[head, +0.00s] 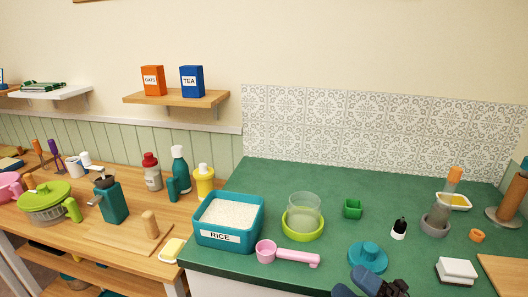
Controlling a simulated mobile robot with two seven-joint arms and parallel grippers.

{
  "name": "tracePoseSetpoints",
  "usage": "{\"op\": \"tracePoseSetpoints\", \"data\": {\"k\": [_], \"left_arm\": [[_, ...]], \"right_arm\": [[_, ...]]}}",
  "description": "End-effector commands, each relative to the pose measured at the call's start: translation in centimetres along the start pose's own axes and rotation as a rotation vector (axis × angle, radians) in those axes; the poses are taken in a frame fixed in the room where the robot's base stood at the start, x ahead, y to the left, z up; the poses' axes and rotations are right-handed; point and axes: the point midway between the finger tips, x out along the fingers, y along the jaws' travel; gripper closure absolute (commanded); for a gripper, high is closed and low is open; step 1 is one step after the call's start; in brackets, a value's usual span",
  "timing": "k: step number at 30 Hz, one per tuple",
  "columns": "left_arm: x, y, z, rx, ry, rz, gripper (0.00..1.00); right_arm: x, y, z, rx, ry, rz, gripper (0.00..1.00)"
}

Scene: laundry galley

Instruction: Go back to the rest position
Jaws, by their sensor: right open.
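My right gripper (354,281) shows at the bottom edge, right of centre, dark and partly cut off by the frame. Its jaws are open, and I see nothing held between them. It is just in front of a teal lid-like piece with a knob (368,257) on the green counter (300,175); I cannot tell whether they touch. My left gripper is not in view.
A teal rice bin (228,236), a pink scoop (287,257) and a clear cup in a lime bowl (303,227) stand left of the gripper. A white-and-black block (457,270) lies right. Wooden worktop (130,207) at left is crowded.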

Motion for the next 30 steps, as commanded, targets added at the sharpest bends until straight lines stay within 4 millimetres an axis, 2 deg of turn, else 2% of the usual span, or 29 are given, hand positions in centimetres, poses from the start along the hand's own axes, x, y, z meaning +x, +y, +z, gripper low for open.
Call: {"op": "tracePoseSetpoints", "data": {"k": [3,7,12,15,18,21,30], "left_arm": [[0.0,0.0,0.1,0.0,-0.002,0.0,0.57],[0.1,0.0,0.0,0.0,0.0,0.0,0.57],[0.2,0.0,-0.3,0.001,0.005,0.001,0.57],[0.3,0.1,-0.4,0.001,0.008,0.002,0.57],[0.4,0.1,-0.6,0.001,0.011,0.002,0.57],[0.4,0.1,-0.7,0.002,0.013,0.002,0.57],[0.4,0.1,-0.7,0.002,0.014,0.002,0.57]], "right_arm": [[-4.2,-3.5,2.7,0.318,-0.335,-0.007,0.34],[-10.2,-8.2,4.1,0.658,-0.688,-0.012,0.34],[-17.8,-13.9,2.6,1.027,-1.062,-0.012,0.34],[-21.0,-16.1,1.1,1.178,-1.214,-0.009,0.34],[-23.0,-17.5,-0.2,1.277,-1.31,-0.006,0.34],[-23.9,-18.2,-0.9,1.327,-1.357,-0.003,0.34],[-24.1,-18.4,-1.1,1.338,-1.367,-0.004,0.34]]}}
